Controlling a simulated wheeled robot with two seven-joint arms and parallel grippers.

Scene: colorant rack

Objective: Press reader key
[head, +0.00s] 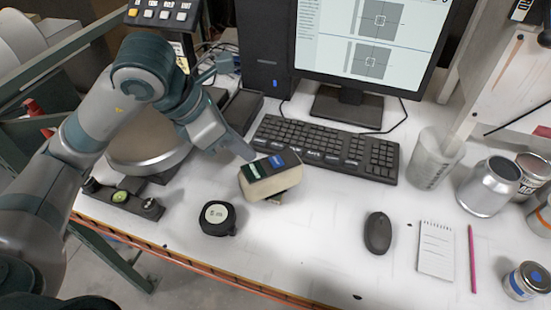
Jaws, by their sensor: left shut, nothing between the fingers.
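The reader (268,183) looks like a small cream block with a dark top panel. It stands on the white bench in front of the keyboard, slightly tilted in the picture. Its top carries a green patch (254,170) and a blue patch (276,161). My left gripper (250,157) comes in from the upper left, shut and empty. Its tip is at the reader's back left edge, close to the green patch. I cannot tell whether it touches. My right gripper is not in view.
A black keyboard (325,148) lies just behind the reader. Cans and a cup (434,160) stand at far right. Bench between reader and mouse is clear.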

